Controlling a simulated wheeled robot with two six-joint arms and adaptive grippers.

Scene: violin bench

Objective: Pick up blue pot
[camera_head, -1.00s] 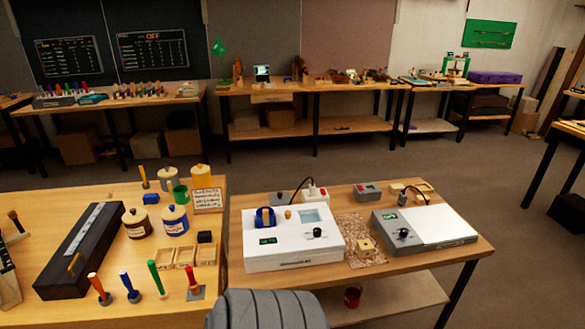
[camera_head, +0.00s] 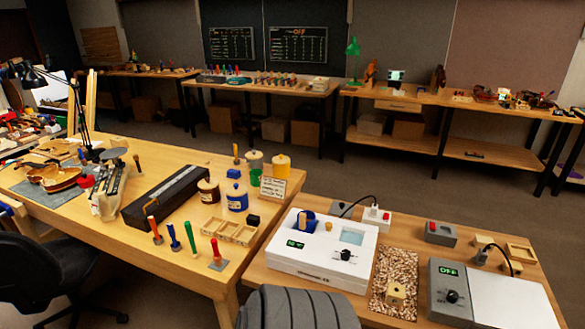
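Another blue container, like a cup (camera_head: 306,221), sits on the white device (camera_head: 330,268) with a green display on the right table. Neither of my grippers shows in the view. A dark grey ribbed part of mine covers the bottom middle.
A long black case (camera_head: 165,197) lies left of the pots. A black chair (camera_head: 60,275) stands at lower left.

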